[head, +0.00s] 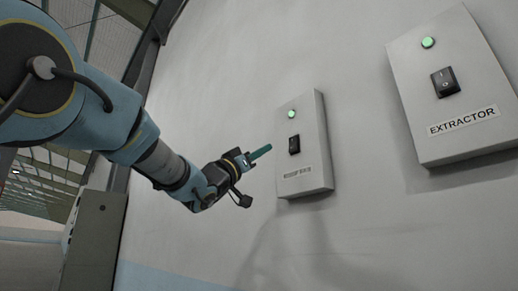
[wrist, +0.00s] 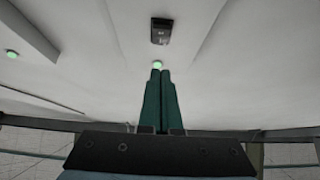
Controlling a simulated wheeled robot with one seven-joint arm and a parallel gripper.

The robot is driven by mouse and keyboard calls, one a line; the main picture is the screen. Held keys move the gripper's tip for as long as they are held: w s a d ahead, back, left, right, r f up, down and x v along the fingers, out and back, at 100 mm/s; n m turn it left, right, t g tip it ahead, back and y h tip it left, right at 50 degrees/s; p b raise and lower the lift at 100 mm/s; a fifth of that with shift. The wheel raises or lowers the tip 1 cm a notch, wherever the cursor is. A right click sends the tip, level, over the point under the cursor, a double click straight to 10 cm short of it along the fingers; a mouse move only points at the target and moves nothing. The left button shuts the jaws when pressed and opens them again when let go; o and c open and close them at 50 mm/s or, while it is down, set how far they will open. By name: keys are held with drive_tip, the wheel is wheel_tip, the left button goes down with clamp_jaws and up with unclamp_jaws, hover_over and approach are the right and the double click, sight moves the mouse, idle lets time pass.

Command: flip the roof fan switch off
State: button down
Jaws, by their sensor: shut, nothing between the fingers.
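Two grey switch boxes are on the wall. The nearer-to-gripper box (head: 309,170) has a black rocker switch (head: 294,144), a lit green lamp (head: 291,114) above it and a label (head: 298,172) too small to read surely. The other box is labelled EXTRACTOR. My gripper (head: 262,152) is shut and empty, its green fingers pointing at the unread box from the left, apart from it in the head view. In the wrist view the closed fingertips (wrist: 160,72) overlap the lower edge of a green lamp (wrist: 157,64); a black rocker switch (wrist: 161,31) shows beyond. Contact cannot be told.
The EXTRACTOR box (head: 455,85) on the right has its own black switch (head: 445,82) and a lit green lamp (head: 428,42). A grey cabinet (head: 95,240) stands at the lower left. The wall between the boxes is bare.

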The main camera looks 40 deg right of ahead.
sight(291, 145)
drive_tip(key=d+r+p, duration=0.1)
drive_tip(key=d, duration=0.1)
drive_tip(key=d+r+p, duration=0.1)
drive_tip(key=d+p, duration=0.1)
drive_tip(key=d, duration=0.1)
drive_tip(key=d+p, duration=0.1)
drive_tip(key=d, duration=0.2)
drive_tip(key=shift+s+d+r, duration=0.1)
drive_tip(key=shift+s+r, duration=0.1)
drive_tip(key=shift+r, duration=0.2)
drive_tip(key=shift+f, duration=0.1)
